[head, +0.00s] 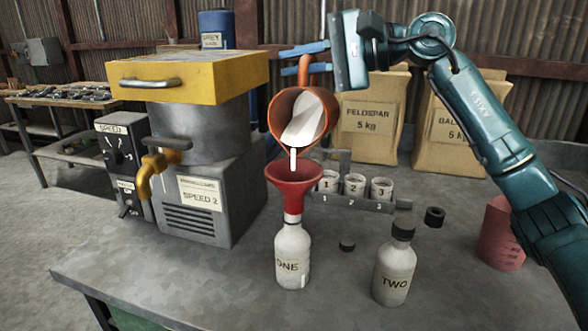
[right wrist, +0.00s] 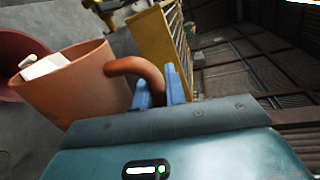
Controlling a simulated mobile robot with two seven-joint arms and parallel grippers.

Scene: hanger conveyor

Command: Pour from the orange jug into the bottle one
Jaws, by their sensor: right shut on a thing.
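The orange jug (head: 285,108) is tilted toward the camera in the head view, and white liquid runs from its lip down into the red funnel (head: 293,176). The funnel sits in the neck of bottle ONE (head: 292,254), which stands upright on the table. My right gripper (head: 306,60) is shut on the jug's handle, above and behind the jug. In the right wrist view, the blue fingers (right wrist: 160,88) close around the handle of the jug (right wrist: 70,85), with white liquid at its mouth. My left gripper is not in view.
Bottle TWO (head: 393,272), with a dark cap, stands to the right of bottle ONE. Loose black caps (head: 434,217) lie nearby, and a red cup (head: 500,235) stands at the right. A numbered cup rack (head: 350,192) is behind; a machine (head: 195,140) stands left.

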